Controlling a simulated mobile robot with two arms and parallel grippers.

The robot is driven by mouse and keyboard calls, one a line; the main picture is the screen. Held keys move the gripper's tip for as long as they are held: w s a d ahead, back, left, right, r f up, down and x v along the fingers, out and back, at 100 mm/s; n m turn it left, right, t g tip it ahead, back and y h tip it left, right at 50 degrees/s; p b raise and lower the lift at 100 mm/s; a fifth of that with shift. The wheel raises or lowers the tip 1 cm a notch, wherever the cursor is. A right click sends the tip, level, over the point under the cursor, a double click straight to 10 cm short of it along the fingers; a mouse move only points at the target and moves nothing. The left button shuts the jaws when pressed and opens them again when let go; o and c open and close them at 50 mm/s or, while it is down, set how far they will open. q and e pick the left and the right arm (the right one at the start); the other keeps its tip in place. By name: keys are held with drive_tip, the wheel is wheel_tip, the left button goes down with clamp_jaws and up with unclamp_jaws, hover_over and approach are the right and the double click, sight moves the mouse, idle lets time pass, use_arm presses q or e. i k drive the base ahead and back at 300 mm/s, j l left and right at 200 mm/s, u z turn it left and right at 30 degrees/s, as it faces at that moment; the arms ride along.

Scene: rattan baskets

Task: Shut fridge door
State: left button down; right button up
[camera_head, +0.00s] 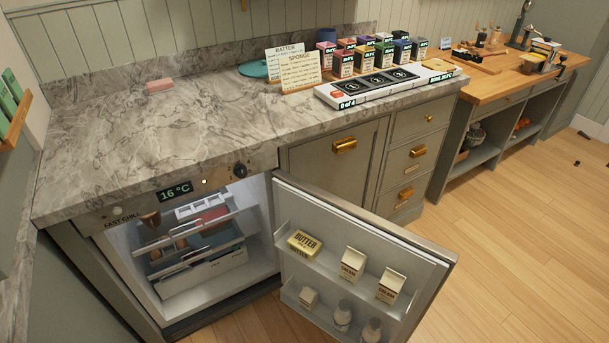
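The fridge (195,290) is built in under the marble counter at the lower left, and its lit inside shows shelves with a drawer and some food. The fridge door (285,240) stands wide open, hinged at the right side of the opening and swung out over the floor to the right. Its inner face shows racks holding a butter pack (304,243), cream cartons (352,264) and some white bottles (342,316). The door's outer face is hidden. Neither of my grippers is in view.
The marble counter (150,130) carries a pink block (160,85), recipe cards (300,70) and a white tray (385,85) with several small boxes behind it. Cabinets with brass handles (344,145) stand behind the door.

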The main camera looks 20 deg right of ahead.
sight(336, 222)
drive_tip(key=k, duration=1.05)
drive_tip(key=k+l+u, duration=0.15)
drive_tip(key=u, duration=1.7)
drive_tip(key=k+l, duration=0.1)
drive_tip(key=l, duration=0.55)
drive_tip(key=k+l, duration=0.15)
drive_tip(key=l, duration=0.55)
drive_tip(key=k+l, duration=0.1)
drive_tip(key=l, duration=0.55)
drive_tip(key=k+l+u, duration=0.1)
drive_tip(key=l, duration=0.6)
drive_tip(key=k+l, duration=0.2)
drive_tip(key=l, duration=0.45)
drive_tip(key=k+l, duration=0.1)
drive_tip(key=l, duration=0.55)
drive_tip(key=k+l, duration=0.15)
drive_tip(key=l, duration=0.5)
drive_tip(key=k+l+u, duration=0.1)
drive_tip(key=l, duration=0.6)
drive_tip(key=k, duration=0.05)
